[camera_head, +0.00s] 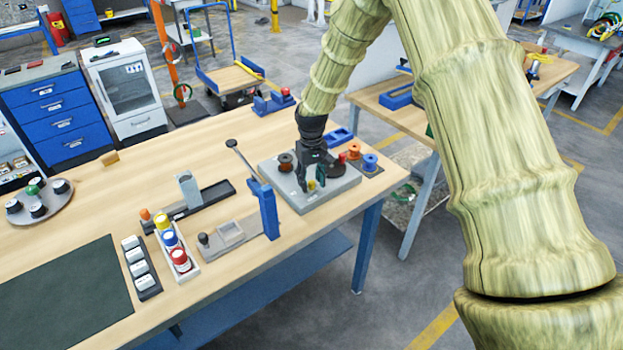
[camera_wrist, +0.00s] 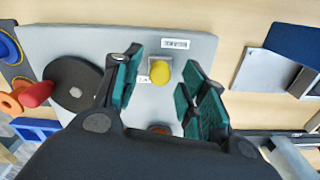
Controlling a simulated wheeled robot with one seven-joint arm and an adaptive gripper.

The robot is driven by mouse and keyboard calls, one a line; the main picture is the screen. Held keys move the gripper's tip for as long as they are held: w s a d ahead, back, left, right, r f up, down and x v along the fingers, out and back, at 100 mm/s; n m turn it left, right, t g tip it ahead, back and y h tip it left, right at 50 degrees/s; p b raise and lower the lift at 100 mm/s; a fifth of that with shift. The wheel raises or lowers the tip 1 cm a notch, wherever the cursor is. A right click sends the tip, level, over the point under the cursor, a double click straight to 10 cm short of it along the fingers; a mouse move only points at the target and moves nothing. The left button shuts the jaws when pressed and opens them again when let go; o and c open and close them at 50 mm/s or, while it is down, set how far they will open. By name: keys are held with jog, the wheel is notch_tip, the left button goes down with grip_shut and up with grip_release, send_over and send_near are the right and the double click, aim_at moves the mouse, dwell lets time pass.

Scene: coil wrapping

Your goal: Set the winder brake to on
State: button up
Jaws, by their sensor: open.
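The winder is a grey plate-like base (camera_head: 335,193) on the wooden workbench; it also fills much of the wrist view (camera_wrist: 60,40). A yellow knob (camera_wrist: 161,71) stands on a small metallic mount with a labelled plate beside it; it also shows in the head view (camera_head: 311,185). I cannot read which way the brake is set. A dark round disc (camera_wrist: 75,85) sits on the base to the left. My gripper (camera_wrist: 160,82) points down over the base, open, with its green-padded fingers on either side of the knob. It seems not to touch it. A reddish part (camera_wrist: 160,128) is partly hidden by the gripper body.
Orange and blue spools (camera_head: 370,161) stand right of the winder. A blue upright press with a lever (camera_head: 265,208) stands close on its left. A rack of coloured bottles (camera_head: 176,250) is nearer.

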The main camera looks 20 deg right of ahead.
aim_at(302, 196)
jog(key=shift+f, duration=0.55)
grip_shut()
jog(key=shift+s+a, duration=0.3)
jog(key=shift+a, duration=0.55)
jog(key=shift+s+a, duration=0.3)
jog(key=shift+a, duration=0.55)
